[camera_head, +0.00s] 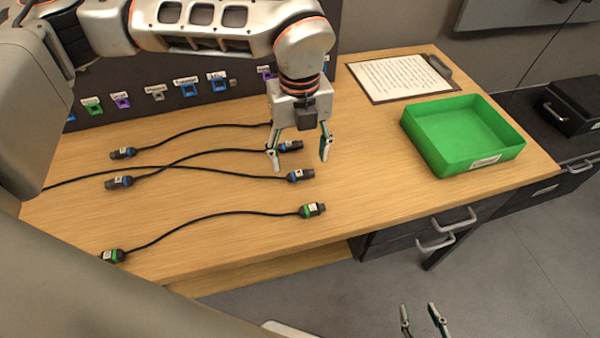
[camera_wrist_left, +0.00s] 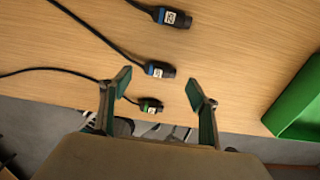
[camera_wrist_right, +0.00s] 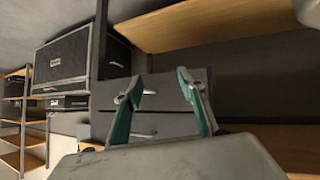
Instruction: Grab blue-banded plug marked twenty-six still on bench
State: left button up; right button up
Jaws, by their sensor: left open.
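Several blue-banded plugs lie on the wooden bench. At the right cable ends are one blue-banded plug (camera_head: 291,147) and a nearer one (camera_head: 301,175). At the left ends are another blue-banded plug (camera_head: 122,153) and a further one (camera_head: 119,182). Their white tags are too small to read. My left gripper (camera_head: 300,153) is open and empty, above the right-end plugs. In the left wrist view, one blue-banded plug (camera_wrist_left: 160,70) shows between its fingertips, another (camera_wrist_left: 174,17) beyond. My right gripper (camera_head: 420,309) is open and empty, off the bench's front edge.
Green-banded plugs (camera_head: 312,210) (camera_head: 112,256) lie nearer the front. A green tray (camera_head: 465,170) stands at the right, with a clipboard (camera_head: 400,76) behind it. A dark panel with coloured, labelled sockets (camera_head: 218,82) lines the back. Drawers with handles (camera_head: 440,235) are below the bench.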

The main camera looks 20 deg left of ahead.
aim_at(300, 170)
pick_arm(q)
notch_tip(300, 170, down, 4)
jog(key=shift+f, duration=0.2)
jog(key=c, duration=1)
jog(key=shift+c, duration=0.9)
pick_arm(e)
jog(key=shift+w+d+r, duration=0.15)
jog(key=shift+w, duration=0.35)
pick_arm(q)
jog(key=shift+r, duration=0.15)
